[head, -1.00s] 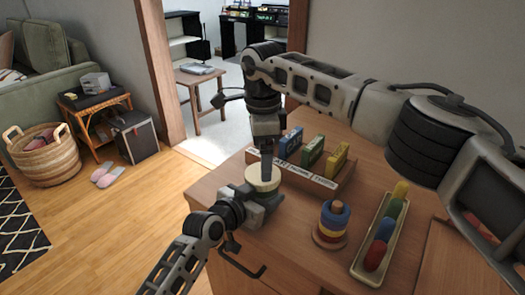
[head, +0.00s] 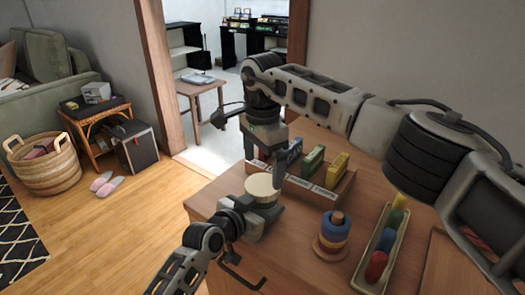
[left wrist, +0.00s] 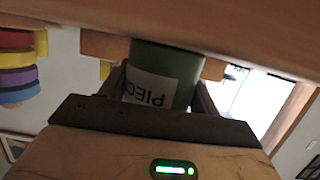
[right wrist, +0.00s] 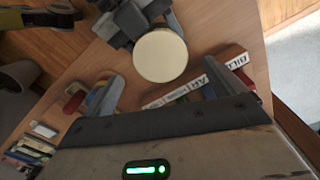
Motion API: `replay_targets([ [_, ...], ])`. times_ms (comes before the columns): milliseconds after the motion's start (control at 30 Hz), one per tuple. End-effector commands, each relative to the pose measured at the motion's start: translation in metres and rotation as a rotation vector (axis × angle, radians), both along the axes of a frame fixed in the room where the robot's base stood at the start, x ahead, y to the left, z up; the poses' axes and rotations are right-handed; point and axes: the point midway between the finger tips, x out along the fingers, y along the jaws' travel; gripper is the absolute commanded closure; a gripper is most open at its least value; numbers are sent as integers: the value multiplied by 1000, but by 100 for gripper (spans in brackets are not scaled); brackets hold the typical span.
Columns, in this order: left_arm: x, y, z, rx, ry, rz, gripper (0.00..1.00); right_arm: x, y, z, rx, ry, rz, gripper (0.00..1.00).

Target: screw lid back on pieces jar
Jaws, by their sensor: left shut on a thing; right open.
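The pieces jar is a green jar with a white label reading "PIEC" (left wrist: 158,88), between the fingers of my left gripper (left wrist: 160,92). My left gripper (head: 262,212) is shut on the jar, near the cabinet top's left edge. The cream round lid (head: 263,187) sits at the top of the jar; I cannot tell if it is seated. It also shows in the right wrist view (right wrist: 160,55). My right gripper (head: 270,178) is open just above and behind the lid. In the right wrist view the lid lies between its spread fingers, slightly beyond them.
A wooden rack (head: 320,190) with blue, green and yellow boxes stands just behind the jar. A ring stacker (head: 333,235) and a tray of colored pieces (head: 372,262) stand to the right. The cabinet top (head: 290,240) is bare in front of the jar.

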Motion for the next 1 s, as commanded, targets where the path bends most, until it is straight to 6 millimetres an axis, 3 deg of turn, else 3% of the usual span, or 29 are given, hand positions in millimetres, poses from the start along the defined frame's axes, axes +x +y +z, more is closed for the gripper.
replay_targets([
  [100,0,0,0,1,1,0,100,0,0,-20,0,4,-1,5],
  [300,0,0,0,1,1,0,100,0,0,-43,0,1,-1,5],
  [700,0,0,0,1,1,0,100,0,0,-50,0,0,-1,5],
  [867,0,0,0,1,1,0,100,0,0,-50,0,0,-1,47],
  [1000,0,0,0,1,1,0,100,0,0,-50,0,0,-16,51],
])
